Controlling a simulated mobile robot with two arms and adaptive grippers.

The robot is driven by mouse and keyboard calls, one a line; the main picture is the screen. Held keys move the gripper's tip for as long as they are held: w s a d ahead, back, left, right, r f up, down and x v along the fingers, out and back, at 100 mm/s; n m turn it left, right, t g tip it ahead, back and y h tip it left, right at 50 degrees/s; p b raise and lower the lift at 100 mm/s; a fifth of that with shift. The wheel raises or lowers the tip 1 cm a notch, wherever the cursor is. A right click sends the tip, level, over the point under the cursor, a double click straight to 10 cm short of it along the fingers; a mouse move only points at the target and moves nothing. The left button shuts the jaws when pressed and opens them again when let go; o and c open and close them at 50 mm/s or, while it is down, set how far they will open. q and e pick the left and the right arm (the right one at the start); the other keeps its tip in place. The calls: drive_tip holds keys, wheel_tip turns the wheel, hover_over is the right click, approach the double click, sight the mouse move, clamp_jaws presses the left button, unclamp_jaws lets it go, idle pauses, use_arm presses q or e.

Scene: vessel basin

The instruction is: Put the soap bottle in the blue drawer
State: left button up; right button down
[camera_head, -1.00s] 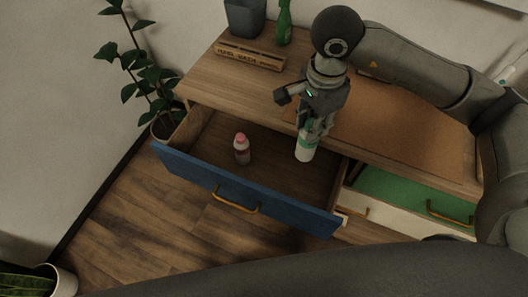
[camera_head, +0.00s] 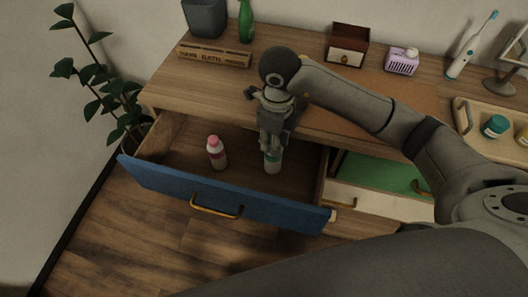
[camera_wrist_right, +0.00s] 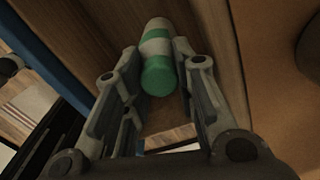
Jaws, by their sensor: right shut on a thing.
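The blue drawer (camera_head: 225,201) is pulled open at the left of the desk, with a blue front and a wooden inside. My right gripper (camera_head: 271,148) points down over the right part of this drawer. It is shut on a white and green bottle (camera_head: 272,165), which hangs upright below the fingers. I cannot tell whether its base touches the drawer floor. The right wrist view shows the same bottle (camera_wrist_right: 157,60) between the two fingers. A white bottle with a pink cap (camera_head: 216,153) stands inside the blue drawer, left of the gripper. My left gripper is not in view.
On the desk stand a grey pot (camera_head: 204,18), a green bottle (camera_head: 246,22), a wooden block (camera_head: 214,55), a small box (camera_head: 347,46), a purple container (camera_head: 402,62) and a tray (camera_head: 466,118).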

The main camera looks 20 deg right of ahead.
wheel_tip(320, 180, down, 6)
drive_tip(key=shift+r, duration=0.1)
idle(0.4)
drive_tip(key=shift+f, duration=0.3)
drive_tip(key=c, duration=1.5)
unclamp_jaws()
drive_tip(key=shift+o, duration=0.2)
drive_tip(key=shift+r, duration=0.4)
wheel_tip(320, 180, up, 12)
drive_tip(key=shift+f+b, duration=0.2)
drive_tip(key=shift+b, duration=0.1)
